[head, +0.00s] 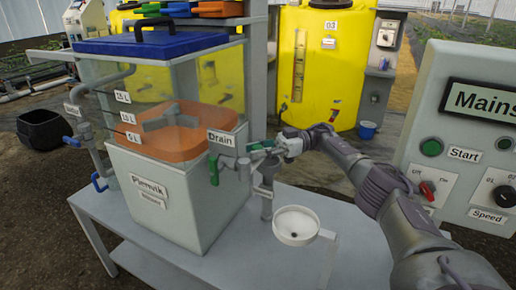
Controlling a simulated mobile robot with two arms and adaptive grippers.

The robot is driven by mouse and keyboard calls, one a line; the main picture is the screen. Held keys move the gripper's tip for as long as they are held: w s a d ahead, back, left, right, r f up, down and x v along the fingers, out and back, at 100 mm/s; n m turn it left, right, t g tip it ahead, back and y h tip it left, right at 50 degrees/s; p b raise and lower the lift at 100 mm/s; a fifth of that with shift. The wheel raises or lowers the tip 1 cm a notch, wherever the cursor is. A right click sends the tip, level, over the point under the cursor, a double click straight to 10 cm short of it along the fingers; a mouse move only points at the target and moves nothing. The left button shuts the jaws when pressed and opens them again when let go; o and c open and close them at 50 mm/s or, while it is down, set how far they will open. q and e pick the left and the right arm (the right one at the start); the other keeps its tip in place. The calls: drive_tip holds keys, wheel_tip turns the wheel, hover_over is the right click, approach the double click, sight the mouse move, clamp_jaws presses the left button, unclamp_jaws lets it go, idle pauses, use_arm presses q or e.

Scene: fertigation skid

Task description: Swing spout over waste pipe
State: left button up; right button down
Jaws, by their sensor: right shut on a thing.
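The spout (244,165) is a grey pipe at the drain outlet on the front right side of the tank, by the "Drain" label. My right gripper (270,149) is shut on the spout's outer end, and its fingers partly hide it. A grey upright pipe (266,200), which looks like the waste pipe, stands just below the gripper. Whether the spout's mouth is directly over it I cannot tell. A green valve handle (213,169) hangs down at the drain. My left gripper is not in view.
The tank (165,205) with orange liquid stands on a grey table (240,265). A round white basin (297,225) stands in front of the pipe. The mains panel (465,140) is at the right, beside my right arm. Yellow tanks (325,60) stand behind.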

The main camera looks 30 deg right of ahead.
drive_tip(key=c, duration=1.1)
unclamp_jaws()
drive_tip(key=shift+c, duration=0.2)
drive_tip(key=o, duration=0.3)
drive_tip(key=shift+w+a, duration=0.15)
drive_tip(key=shift+w, duration=0.05)
drive_tip(key=shift+o, duration=0.2)
drive_tip(key=shift+s+r, duration=0.1)
wheel_tip(320, 180, up, 10)
drive_tip(key=shift+f, duration=0.1)
